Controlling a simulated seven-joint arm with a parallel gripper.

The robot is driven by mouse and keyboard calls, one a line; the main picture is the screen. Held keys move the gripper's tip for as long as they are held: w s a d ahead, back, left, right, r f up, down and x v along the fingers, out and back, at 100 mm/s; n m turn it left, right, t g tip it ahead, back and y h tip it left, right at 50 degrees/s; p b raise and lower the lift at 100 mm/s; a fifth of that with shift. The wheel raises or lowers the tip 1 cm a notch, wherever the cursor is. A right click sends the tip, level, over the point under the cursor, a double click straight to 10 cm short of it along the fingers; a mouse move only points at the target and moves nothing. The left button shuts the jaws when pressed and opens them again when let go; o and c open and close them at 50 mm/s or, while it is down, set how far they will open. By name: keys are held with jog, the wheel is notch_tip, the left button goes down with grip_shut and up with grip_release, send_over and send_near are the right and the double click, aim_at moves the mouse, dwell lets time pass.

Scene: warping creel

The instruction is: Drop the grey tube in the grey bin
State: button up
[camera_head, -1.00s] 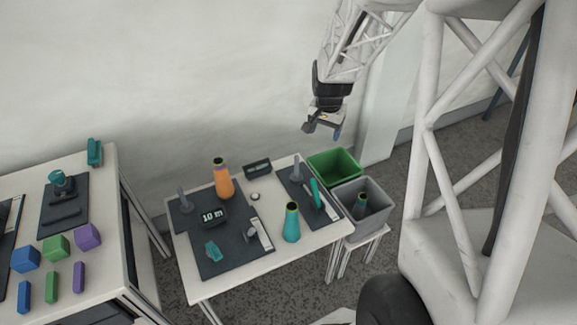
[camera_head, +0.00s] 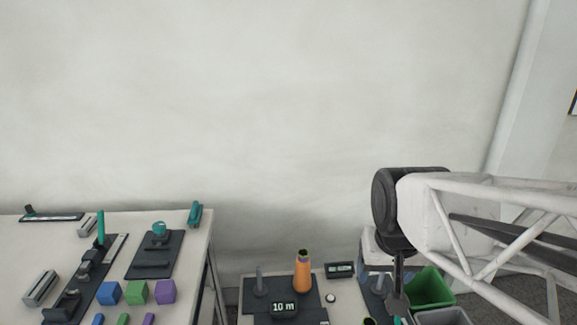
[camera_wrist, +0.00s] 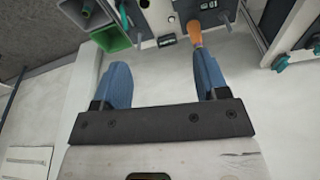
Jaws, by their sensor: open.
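The grey bin (camera_head: 442,317) shows only its far part at the bottom edge of the head view. It also shows at the top of the wrist view (camera_wrist: 76,17), with something small and dark inside that I cannot make out clearly. I cannot pick out the grey tube for certain in either view now. My gripper (camera_wrist: 160,62) is open, its two blue fingers wide apart with nothing between them. It is high above the floor, away from the bins and table. In the head view my arm hides most of it.
The green bin (camera_head: 428,288) adjoins the grey bin. Left of them, a table holds an orange cone (camera_head: 302,272), a "10 m" display (camera_head: 284,309) and upright grey posts on dark mats. A second table (camera_head: 30,257) at left holds coloured blocks. A plain wall stands behind.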

jog(key=shift+n, duration=0.7)
jog(key=s, duration=0.1)
jog(key=s+a, duration=0.1)
jog(key=s, duration=0.1)
jog(key=s+a, duration=0.1)
jog(key=shift+s+r, duration=0.2)
jog(key=shift+r, duration=0.1)
dwell(0.4)
